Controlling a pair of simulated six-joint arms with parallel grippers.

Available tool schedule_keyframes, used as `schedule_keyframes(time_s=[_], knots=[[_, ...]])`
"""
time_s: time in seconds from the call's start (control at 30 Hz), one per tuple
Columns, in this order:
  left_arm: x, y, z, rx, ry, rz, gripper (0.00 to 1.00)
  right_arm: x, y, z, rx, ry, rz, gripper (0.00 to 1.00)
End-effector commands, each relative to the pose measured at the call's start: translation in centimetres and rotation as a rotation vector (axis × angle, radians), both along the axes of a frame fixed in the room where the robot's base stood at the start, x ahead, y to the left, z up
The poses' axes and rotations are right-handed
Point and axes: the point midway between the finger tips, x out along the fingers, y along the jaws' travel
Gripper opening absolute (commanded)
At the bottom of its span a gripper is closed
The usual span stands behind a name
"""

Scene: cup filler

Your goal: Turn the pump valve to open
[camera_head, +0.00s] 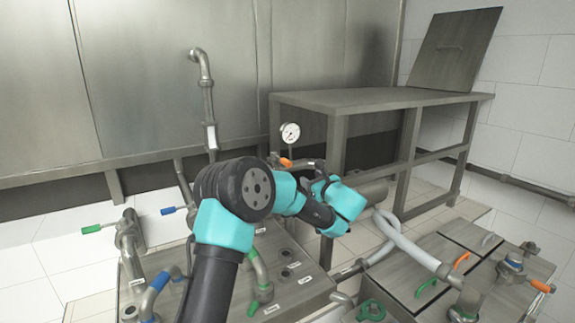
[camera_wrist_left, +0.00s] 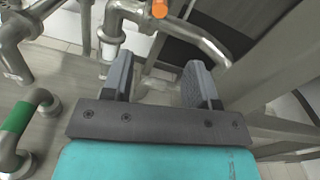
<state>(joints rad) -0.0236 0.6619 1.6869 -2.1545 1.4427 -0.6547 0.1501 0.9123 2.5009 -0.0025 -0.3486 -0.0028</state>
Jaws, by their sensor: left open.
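An orange-handled valve (camera_head: 286,162) sits on the pipework below the round gauge (camera_head: 290,132), just left of the metal table. I take it for the pump valve, though no label can be read. In the left wrist view an orange handle end (camera_wrist_left: 159,8) shows at the top edge, beyond the fingers. My left gripper (camera_wrist_left: 160,82) is open, with a clear gap between its two grey fingers and nothing held. In the head view its wrist is right of the orange valve, and the fingertips are hard to make out. My right gripper is not in view.
A metal table (camera_head: 380,98) stands behind, its leg close to my left gripper. Green and blue handled valves (camera_head: 91,229) stand at left. A white hose (camera_head: 405,240) and steel boxes with a green handle (camera_head: 427,288) are at right. A steel pipe (camera_wrist_left: 200,38) runs beyond the fingers.

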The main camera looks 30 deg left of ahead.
Motion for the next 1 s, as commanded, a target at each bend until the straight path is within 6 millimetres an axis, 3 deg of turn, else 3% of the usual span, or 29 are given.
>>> schedule_keyframes(time_s=[0.27,1.0], knots=[[1.2,2.4,0.0,-0.001,-0.001,0.003,0.54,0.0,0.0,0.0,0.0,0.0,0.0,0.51],[7.4,13.0,-0.1,-0.002,0.0,0.001,0.54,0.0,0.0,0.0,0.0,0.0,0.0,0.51]])
